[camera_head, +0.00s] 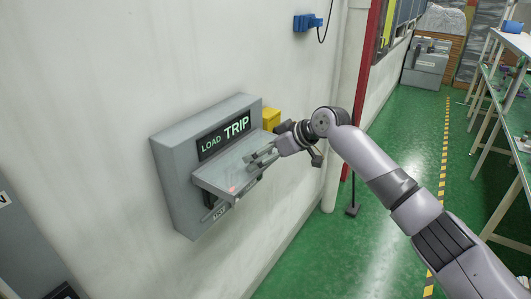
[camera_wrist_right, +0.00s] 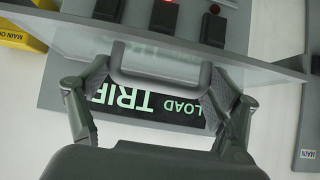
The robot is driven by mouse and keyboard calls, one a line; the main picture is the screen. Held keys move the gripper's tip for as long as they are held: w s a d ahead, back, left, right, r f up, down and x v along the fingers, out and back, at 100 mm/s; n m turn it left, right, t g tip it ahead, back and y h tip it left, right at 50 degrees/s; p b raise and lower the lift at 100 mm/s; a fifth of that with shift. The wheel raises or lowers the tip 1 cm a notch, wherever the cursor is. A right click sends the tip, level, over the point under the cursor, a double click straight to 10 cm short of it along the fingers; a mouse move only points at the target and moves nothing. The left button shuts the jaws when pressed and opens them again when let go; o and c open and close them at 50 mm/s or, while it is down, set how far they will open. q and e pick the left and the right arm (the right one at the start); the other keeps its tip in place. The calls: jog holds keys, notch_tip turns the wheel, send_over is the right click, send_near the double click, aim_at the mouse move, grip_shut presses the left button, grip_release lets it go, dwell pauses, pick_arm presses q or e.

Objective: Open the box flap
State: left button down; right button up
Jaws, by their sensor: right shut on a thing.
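The grey box (camera_head: 175,195) is mounted on the white wall, with a dark "LOAD TRIP" display (camera_head: 224,136) on its upper front. Its see-through flap (camera_head: 225,178) juts out below the display, and a red light shows through it. My right gripper (camera_head: 262,157) is at the flap's front, with its fingers on both sides of the grey flap handle (camera_wrist_right: 150,78), shut on it. In the right wrist view the display (camera_wrist_right: 150,103) appears upside down behind the handle, and switches (camera_wrist_right: 165,16) show at the top. My left gripper is not in view.
A yellow box (camera_head: 271,119) sits on the wall just beyond the grey box. A blue wall fixture (camera_head: 307,22) with a cable hangs higher up. A pipe and red post (camera_head: 368,70) stand farther right. The green floor (camera_head: 400,150) is largely clear; shelving (camera_head: 500,100) stands at the right.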

jog(key=o, duration=1.3)
jog(key=shift+a, duration=0.1)
jog(key=shift+c, duration=0.2)
jog(key=shift+o, duration=0.6)
jog(key=shift+w+a+f, duration=0.25)
jog(key=shift+w, duration=0.1)
jog(key=shift+s+d+r, duration=0.15)
jog(key=shift+d, duration=0.05)
jog(key=v, duration=1.1)
jog(key=shift+r, duration=0.25)
jog(key=shift+d, duration=0.1)
